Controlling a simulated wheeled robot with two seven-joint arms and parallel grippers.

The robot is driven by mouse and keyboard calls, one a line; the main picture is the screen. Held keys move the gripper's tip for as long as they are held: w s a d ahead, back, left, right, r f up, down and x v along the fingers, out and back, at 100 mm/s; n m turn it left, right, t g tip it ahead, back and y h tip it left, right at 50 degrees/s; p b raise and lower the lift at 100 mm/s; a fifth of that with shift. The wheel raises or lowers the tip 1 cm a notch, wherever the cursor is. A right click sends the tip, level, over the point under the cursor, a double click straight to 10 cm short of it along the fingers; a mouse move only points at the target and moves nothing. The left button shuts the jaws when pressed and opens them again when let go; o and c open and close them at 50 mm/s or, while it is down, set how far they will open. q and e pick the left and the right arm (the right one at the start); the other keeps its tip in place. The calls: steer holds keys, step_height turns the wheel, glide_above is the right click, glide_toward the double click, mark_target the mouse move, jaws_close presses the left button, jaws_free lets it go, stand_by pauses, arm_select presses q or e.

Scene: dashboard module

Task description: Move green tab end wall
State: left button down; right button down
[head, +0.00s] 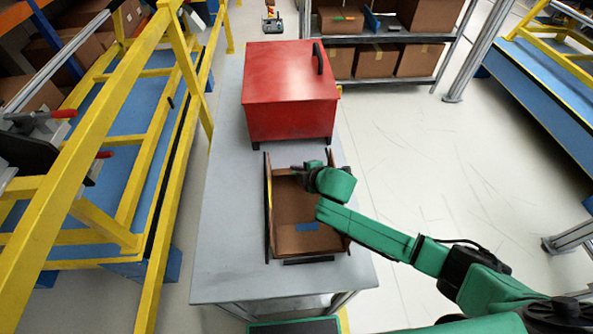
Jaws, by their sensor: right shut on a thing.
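An open brown box (284,210) with black-edged side walls stands on the grey table. A blue tab (306,227) shows near its front end; I cannot tell whether it is on the floor or a wall. My right gripper (306,172) is at the box's far end, shut on what appears to be the end wall there. The gripper and green wrist cover most of that wall. No green tab can be made out. My left gripper is not in view.
A red lidded case (290,90) with a black handle stands on the table (228,250) just behind the box. A yellow frame (165,200) runs along the left. A shelf (385,85) with cartons is behind. The table is bare left of the box.

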stand_by(0.3)
steer(key=c, duration=1)
jaws_free()
steer(key=shift+s+f, duration=0.1)
